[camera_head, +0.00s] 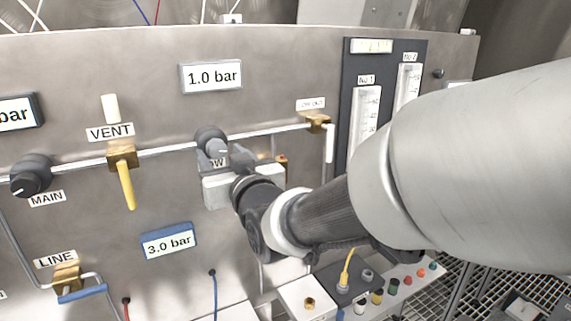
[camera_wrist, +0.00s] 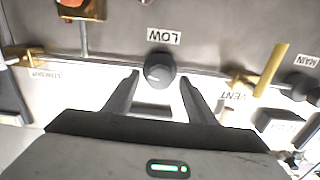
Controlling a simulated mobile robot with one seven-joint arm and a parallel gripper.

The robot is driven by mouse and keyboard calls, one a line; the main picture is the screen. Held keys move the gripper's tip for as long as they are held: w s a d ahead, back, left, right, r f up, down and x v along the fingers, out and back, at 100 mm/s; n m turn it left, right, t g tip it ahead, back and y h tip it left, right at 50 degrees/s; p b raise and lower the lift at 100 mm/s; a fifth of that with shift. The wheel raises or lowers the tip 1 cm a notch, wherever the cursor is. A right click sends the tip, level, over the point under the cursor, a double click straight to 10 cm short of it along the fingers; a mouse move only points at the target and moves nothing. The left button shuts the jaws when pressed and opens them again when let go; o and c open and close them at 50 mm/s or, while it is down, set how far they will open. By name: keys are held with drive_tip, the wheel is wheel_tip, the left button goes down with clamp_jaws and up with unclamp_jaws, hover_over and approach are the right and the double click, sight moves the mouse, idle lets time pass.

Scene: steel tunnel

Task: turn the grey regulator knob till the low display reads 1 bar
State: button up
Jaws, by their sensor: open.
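The grey regulator knob (camera_wrist: 159,71) sits under the LOW label (camera_wrist: 163,36) in the upside-down wrist view. It also shows in the head view (camera_head: 209,138), partly covered by my gripper (camera_head: 215,156). In the wrist view my gripper (camera_wrist: 159,78) is open, with one finger on each side of the knob and a gap on both sides. I cannot tell how far the fingertips reach along it. The display above the knob (camera_head: 212,76) reads 1.0 bar. A blue-framed display (camera_head: 168,243) lower down reads 3.0 bar.
The MAIN knob (camera_head: 31,176) and the yellow VENT lever (camera_head: 126,184) are left of the knob along the pipe. A brass fitting (camera_head: 318,122) and the flow tubes (camera_head: 366,118) are to the right. The LINE valve (camera_head: 68,278) is lower left. My arm covers the right side.

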drive_tip(key=b+v, duration=0.7)
drive_tip(key=v, duration=0.9)
drive_tip(key=shift+s+b, duration=0.2)
drive_tip(key=shift+b, duration=0.1)
drive_tip(key=w+d+f+m+g+h+p, duration=0.2)
drive_tip(key=d+f+m+h+p, duration=0.25)
drive_tip(key=d, duration=0.65)
drive_tip(key=s+d+f+m+g+h+p, duration=0.1)
drive_tip(key=s+d+f+g+h+p, duration=0.3)
drive_tip(key=s+d, duration=0.6)
drive_tip(key=f+g+h, duration=0.1)
drive_tip(key=f+g, duration=0.1)
drive_tip(key=g, duration=0.1)
drive_tip(key=shift+s+d+g, duration=0.2)
drive_tip(key=shift+d+g, duration=0.05)
drive_tip(key=shift+g, duration=0.05)
drive_tip(key=shift+m, duration=0.25)
idle(1.1)
